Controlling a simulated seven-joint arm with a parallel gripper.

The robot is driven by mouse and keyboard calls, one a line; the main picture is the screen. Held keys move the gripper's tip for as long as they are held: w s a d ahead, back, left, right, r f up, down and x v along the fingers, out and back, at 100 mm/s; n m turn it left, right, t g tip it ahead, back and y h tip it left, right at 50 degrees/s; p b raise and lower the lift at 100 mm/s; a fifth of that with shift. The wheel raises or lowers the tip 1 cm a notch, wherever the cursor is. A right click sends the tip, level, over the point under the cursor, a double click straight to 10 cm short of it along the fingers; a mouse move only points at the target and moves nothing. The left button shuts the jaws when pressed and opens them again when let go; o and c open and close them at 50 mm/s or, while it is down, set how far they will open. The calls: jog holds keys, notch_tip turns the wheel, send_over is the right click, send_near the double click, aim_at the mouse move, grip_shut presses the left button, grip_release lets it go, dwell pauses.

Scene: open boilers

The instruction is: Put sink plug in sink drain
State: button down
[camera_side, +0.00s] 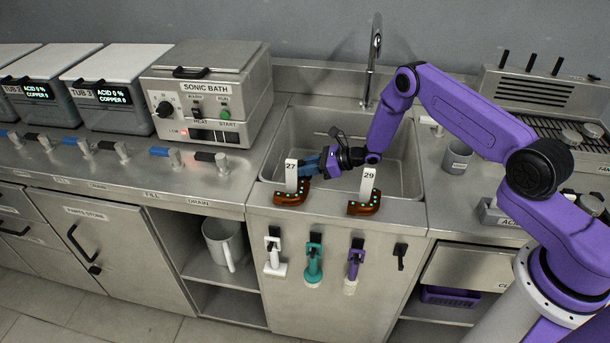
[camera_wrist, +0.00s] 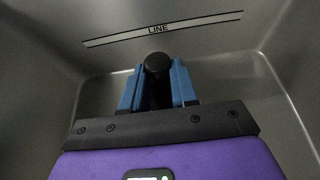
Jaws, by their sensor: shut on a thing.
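My gripper (camera_side: 308,166) reaches into the left front part of the metal sink (camera_side: 412,170), with its blue fingers pointing left. In the wrist view the blue fingers (camera_wrist: 157,88) are shut on a round black piece, which looks like the sink plug (camera_wrist: 157,62). The plug cannot be made out in the side view. The wrist view shows a sink wall with a line marked "LINE" ahead of the fingers. The sink drain does not show in either view.
Two brown pieces with tags, 27 (camera_side: 291,197) and 29 (camera_side: 364,207), stand at the sink's front edge, close to my gripper. A faucet (camera_side: 374,62) rises behind the sink. The sonic bath (camera_side: 205,95) stands left, and a grey cup (camera_side: 457,158) right.

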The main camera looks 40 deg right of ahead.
jog(key=shift+w+f, duration=0.25)
jog(key=shift+f, duration=1.55)
jog(key=shift+f, duration=0.15)
jog(key=c, duration=0.9)
grip_release()
jog(key=shift+o, duration=0.2)
jog(key=shift+r, duration=0.2)
jog(key=shift+v, duration=3.7)
jog(key=shift+f, duration=0.15)
